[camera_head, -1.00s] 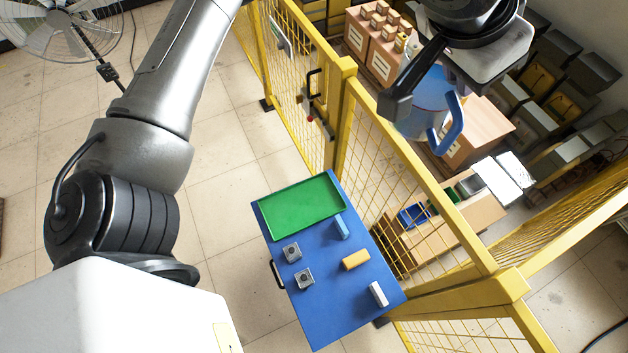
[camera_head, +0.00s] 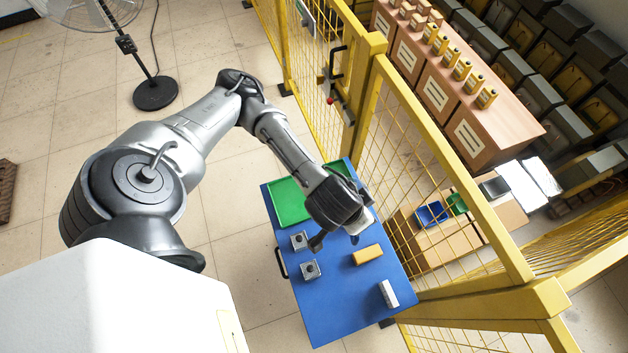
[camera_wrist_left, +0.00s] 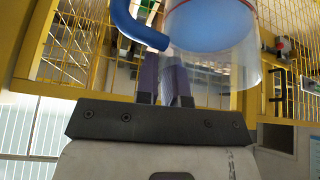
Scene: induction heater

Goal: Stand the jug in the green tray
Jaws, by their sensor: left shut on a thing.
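The jug (camera_wrist_left: 215,60) is clear with a blue handle (camera_wrist_left: 135,25) and a blue part inside. It fills the upper middle of the left wrist view. My left gripper (camera_wrist_left: 163,85) is shut on the jug, with its fingers by the lower end of the handle; the exact contact is unclear. In the head view my left arm reaches over the blue table, and its wrist hides the jug and fingertips. The green tray (camera_head: 287,205) lies at the table's far end, partly covered by my arm. My right gripper is not in view.
The blue table (camera_head: 335,310) holds a yellow block (camera_head: 367,254), a white block (camera_head: 388,293), a partly hidden blue block and two grey metal pieces (camera_head: 299,240) (camera_head: 310,270). A yellow mesh fence (camera_head: 440,160) stands close along its right side.

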